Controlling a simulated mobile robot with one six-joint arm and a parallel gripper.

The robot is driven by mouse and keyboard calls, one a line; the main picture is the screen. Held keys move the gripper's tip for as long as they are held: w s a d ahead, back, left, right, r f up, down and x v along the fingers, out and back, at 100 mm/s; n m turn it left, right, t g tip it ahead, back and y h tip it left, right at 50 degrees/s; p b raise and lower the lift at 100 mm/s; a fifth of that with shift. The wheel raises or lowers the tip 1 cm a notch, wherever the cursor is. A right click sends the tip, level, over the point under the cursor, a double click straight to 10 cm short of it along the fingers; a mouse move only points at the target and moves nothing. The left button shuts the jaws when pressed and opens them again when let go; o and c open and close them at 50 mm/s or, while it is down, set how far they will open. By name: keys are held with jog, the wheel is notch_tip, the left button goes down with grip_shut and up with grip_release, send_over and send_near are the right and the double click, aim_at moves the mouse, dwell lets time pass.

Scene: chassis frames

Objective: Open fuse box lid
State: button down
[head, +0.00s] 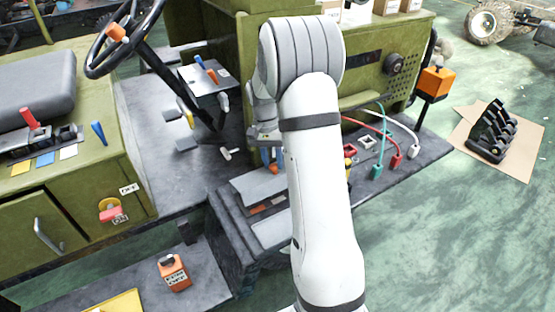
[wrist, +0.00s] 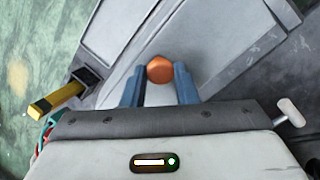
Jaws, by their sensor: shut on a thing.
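The fuse box (head: 240,222) is a dark grey box at the front edge of the chassis floor, partly hidden behind my arm. Its grey lid (head: 258,185) looks tilted up, with orange and red parts showing below it. My gripper (head: 270,156) is over the lid's far side, pointing down, its blue fingers partly hidden by my arm. In the wrist view, my gripper (wrist: 159,80) has its blue fingers on either side of an orange round knob (wrist: 160,68) and is shut on it. Grey panels (wrist: 120,28) lie beyond the knob.
A steering wheel (head: 122,38) and levers (head: 205,75) stand to the left. Red, green and white cables with plugs (head: 396,160) lie on the ledge to the right. A yellow-handled part (wrist: 55,97) and a white handle (wrist: 290,112) flank my gripper.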

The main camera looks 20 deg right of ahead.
jog(key=shift+w+a+r, duration=0.1)
jog(key=shift+w+r, duration=0.25)
jog(key=shift+w, duration=0.4)
jog(key=c, duration=1.5)
grip_release()
jog(key=shift+f, duration=0.1)
jog(key=shift+o, duration=0.7)
jog(key=shift+w+a, duration=0.1)
jog(key=shift+w, duration=0.05)
jog(key=shift+o, duration=1.1)
notch_tip(320, 180, up, 10)
jog(key=shift+b, duration=0.4)
